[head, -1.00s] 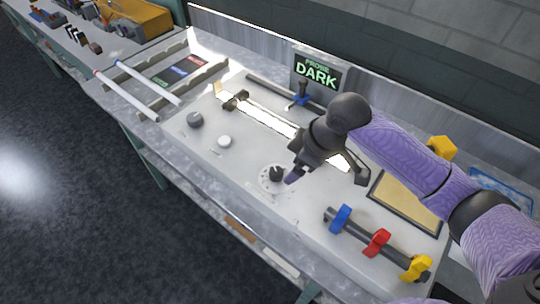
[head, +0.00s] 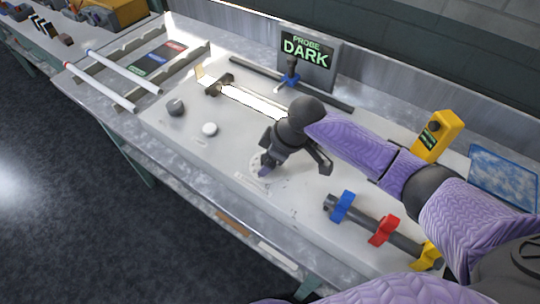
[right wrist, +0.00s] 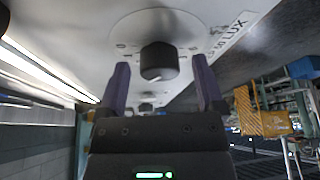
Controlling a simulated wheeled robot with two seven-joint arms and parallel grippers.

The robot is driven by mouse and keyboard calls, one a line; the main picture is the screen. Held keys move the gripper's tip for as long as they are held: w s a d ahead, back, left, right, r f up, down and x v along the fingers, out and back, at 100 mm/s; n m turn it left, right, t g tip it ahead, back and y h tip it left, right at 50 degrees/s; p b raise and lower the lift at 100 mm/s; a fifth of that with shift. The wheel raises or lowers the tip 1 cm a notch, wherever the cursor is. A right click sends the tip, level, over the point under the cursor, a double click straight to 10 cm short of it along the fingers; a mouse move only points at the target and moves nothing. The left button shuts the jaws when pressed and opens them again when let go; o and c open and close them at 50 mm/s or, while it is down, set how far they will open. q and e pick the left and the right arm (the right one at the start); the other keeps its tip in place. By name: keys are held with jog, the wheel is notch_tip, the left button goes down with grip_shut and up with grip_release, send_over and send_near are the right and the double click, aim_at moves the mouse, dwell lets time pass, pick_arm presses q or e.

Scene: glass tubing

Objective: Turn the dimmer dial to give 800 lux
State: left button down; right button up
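The dimmer dial is a black knob (right wrist: 159,61) on a round white marked plate, with lettering ending in "LUX" beside it in the right wrist view. In the head view only part of its plate (head: 255,162) shows; my right gripper hides the knob. My right gripper (right wrist: 164,88) is open, with one purple finger on each side of the knob and visible gaps to both. In the head view this gripper (head: 268,168) is over the dial. A display (head: 306,58) reads "PROBE DARK". A glowing tube (head: 254,101) lies behind the dial. My left gripper is out of view.
A grey knob (head: 175,107) and a white button (head: 210,129) are left of the dial. A rack with blue, red and yellow clips (head: 383,230) stands at front right. A yellow handheld meter (head: 437,136) is at the back right. Two white tubes (head: 124,72) lie at left.

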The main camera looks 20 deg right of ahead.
jog(key=c, duration=1)
grip_shut()
jog(key=shift+r+p, duration=0.15)
jog(key=shift+p, duration=0.3)
jog(key=m+h+p, duration=0.1)
jog(key=m+p, duration=0.3)
jog(key=p, duration=0.1)
jog(key=shift+a+r+t, duration=0.1)
jog(key=shift+t, duration=0.3)
jog(key=shift+m+p, duration=0.5)
jog(key=shift+p, duration=0.3)
jog(key=shift+m+t+h+p, duration=0.3)
jog(key=shift+m+h+p, duration=0.05)
jog(key=shift+m+h, duration=0.05)
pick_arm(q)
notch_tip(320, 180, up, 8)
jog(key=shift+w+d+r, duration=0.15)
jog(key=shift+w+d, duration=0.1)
pick_arm(e)
jog(key=shift+f, duration=0.2)
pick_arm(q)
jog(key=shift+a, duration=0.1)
